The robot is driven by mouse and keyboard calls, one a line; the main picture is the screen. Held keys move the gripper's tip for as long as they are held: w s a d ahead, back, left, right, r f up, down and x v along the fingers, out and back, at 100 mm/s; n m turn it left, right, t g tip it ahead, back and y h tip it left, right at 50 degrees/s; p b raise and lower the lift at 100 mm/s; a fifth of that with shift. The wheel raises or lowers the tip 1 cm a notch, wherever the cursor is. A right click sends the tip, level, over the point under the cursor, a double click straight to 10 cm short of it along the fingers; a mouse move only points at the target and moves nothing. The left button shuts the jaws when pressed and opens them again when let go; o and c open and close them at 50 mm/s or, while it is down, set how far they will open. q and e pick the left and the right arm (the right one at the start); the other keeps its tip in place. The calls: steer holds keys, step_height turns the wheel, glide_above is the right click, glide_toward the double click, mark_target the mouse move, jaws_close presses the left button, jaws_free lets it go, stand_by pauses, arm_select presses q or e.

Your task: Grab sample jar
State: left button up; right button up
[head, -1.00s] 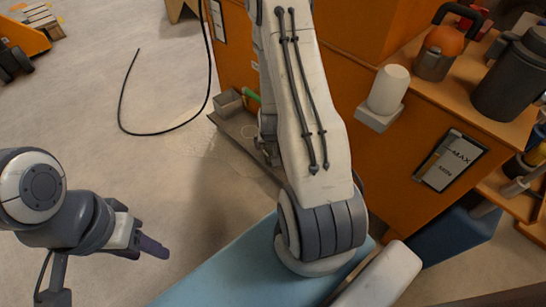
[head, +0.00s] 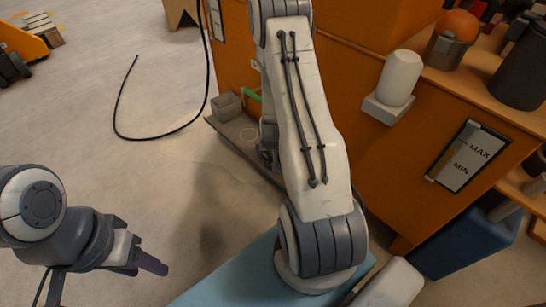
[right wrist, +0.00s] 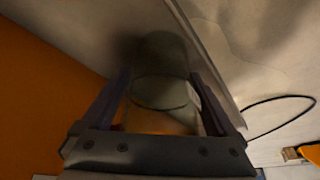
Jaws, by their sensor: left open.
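In the right wrist view a pale, see-through jar (right wrist: 158,92) with orange showing through its lower part lies between the two dark fingers of my right gripper (right wrist: 162,85). The fingers stand wide apart, one on each side of it; any contact is unclear. In the head view my right arm hides this gripper beside a low grey ledge (head: 236,130). My left gripper (head: 146,262) is open and empty at the lower left, over the floor.
An orange cabinet (head: 350,140) stands close to my right arm, with a white cylinder (head: 399,75) on a small bracket (head: 388,109). A grey box (head: 227,103) sits on the ledge. A black cable (head: 150,138) lies on the floor. Open floor lies to the left.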

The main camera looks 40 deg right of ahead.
steer(key=c, duration=1)
